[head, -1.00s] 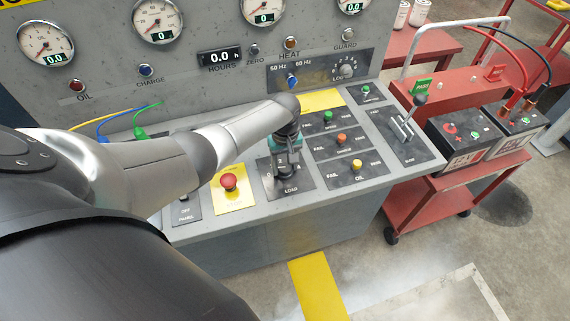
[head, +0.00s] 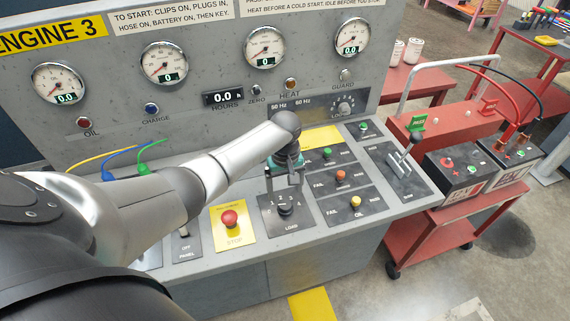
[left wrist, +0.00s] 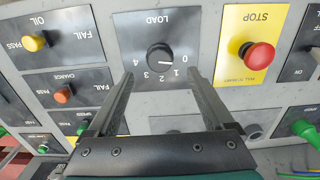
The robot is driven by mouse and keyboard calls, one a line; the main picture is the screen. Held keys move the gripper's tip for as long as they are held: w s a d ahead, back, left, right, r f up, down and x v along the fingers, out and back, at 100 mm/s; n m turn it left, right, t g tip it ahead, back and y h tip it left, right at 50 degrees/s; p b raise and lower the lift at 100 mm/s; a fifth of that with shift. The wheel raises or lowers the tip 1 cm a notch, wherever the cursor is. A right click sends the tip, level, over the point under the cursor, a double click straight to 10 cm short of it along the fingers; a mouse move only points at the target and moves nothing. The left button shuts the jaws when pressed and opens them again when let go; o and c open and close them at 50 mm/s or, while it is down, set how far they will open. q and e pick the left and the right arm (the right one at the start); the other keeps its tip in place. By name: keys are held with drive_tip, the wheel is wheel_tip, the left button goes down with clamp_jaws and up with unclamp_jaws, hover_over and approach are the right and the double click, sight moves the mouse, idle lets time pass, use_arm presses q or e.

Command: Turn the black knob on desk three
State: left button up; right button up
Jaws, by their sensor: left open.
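The black LOAD knob (head: 285,208) sits on its dark plate on the sloping desk under the ENGINE 3 panel. In the left wrist view, the knob (left wrist: 160,57) shows upside down with numbers 0 to 4 around it; I cannot tell surely which number it points at. My left gripper (head: 284,188) is open and empty, just above and behind the knob in the head view. In the left wrist view, its fingertips (left wrist: 160,74) are apart, with the knob between and beyond them. No contact shows. My right gripper is not in view.
A red STOP button (head: 230,219) on a yellow plate is left of the knob. Small coloured buttons (head: 341,175) and a lever (head: 402,160) are to the right. Cables (head: 125,157) lie behind my left arm. A red cart (head: 415,207) with batteries stands right of the desk.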

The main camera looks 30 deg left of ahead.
sight(285, 204)
use_arm(q)
wheel_tip(285, 204, up, 9)
drive_tip(key=shift+p, duration=0.4)
drive_tip(key=shift+f, duration=0.1)
